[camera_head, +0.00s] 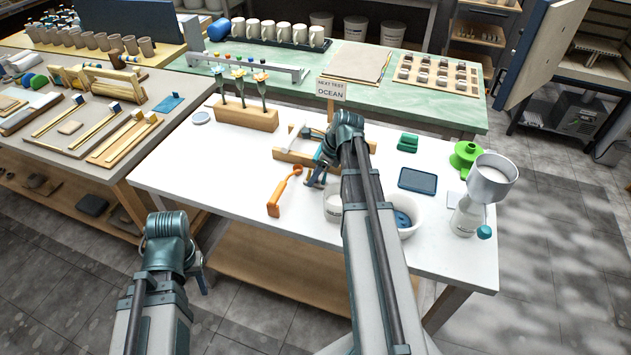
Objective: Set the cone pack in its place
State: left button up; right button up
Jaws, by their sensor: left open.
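I cannot tell for sure which thing is the cone pack; a small green block-like piece (408,143) on the white table (235,175) may be it. My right gripper (317,181) is low over the middle of the table, beside a wooden stand (295,157) and above a white cup (333,207). Its fingertips are small and partly lost against the things behind, so its jaws and anything between them are unclear. My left gripper (198,274) is open, off the table's front edge at lower left, with nothing seen in it.
An orange tool (283,192) lies left of the cup. A white bowl (412,222) with blue glaze is partly behind my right arm. A blue pad (417,181), bottle (466,217), metal cup (493,178) and green funnel (464,156) are at right. The front left is clear.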

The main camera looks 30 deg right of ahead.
grip_shut()
dwell(0.3)
notch_tip(320, 180, up, 10)
jog(key=p, duration=1)
